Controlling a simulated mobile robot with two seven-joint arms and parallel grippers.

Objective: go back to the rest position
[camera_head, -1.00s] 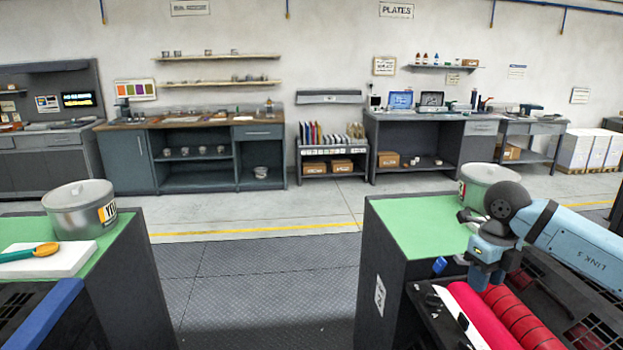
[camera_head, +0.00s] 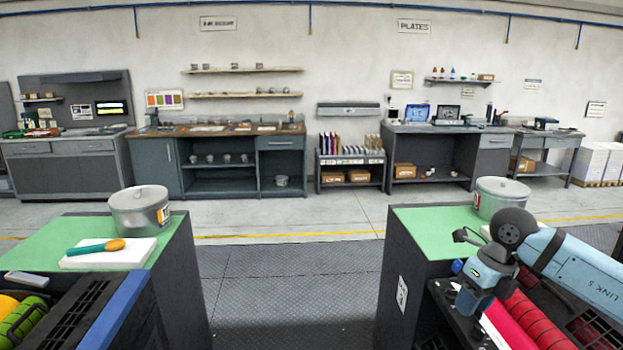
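My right arm comes in from the right edge, with a blue link and a dark round joint. Its gripper (camera_head: 466,237) is at the arm's near end, over the front of the right cabinet with the green top (camera_head: 428,226). Dark finger-like parts show there, but their gap is unclear. I see nothing clearly held. A metal tin (camera_head: 500,197) stands behind the arm on that green top. My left arm and gripper are not in view.
On the left green-topped cabinet (camera_head: 40,242) stand a labelled metal tin (camera_head: 140,212) and a white slab (camera_head: 135,258) with an orange-and-teal tool (camera_head: 97,247). Open floor (camera_head: 290,285) lies between the cabinets. Workbenches and shelves line the back wall.

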